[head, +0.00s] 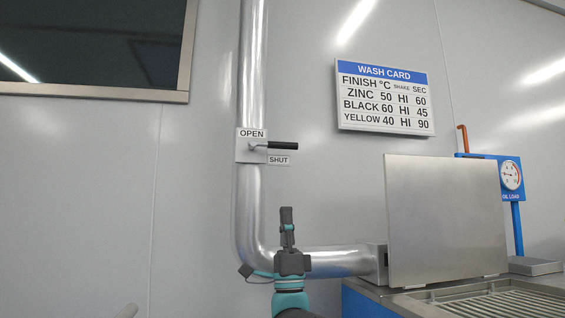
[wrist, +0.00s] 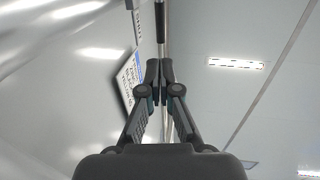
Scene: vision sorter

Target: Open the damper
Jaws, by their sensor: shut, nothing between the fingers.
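The damper lever has a black handle (head: 283,145) and sits on a small plate (head: 243,153) on the silver duct (head: 254,85). The handle points right, level, just above the SHUT label (head: 279,160). The OPEN label (head: 252,133) is above the pivot. My gripper (head: 286,212) is below the lever in the head view, pointing up and apart from it. In the wrist view my gripper (wrist: 160,64) shows its fingers together with nothing held.
The duct bends right at the bottom, behind my arm, to a metal box with an upright steel panel (head: 445,220). A wash card (head: 385,97) hangs on the wall. A blue dial gauge (head: 511,177) stands at right. The wall left of the duct is clear below the dark window (head: 95,45).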

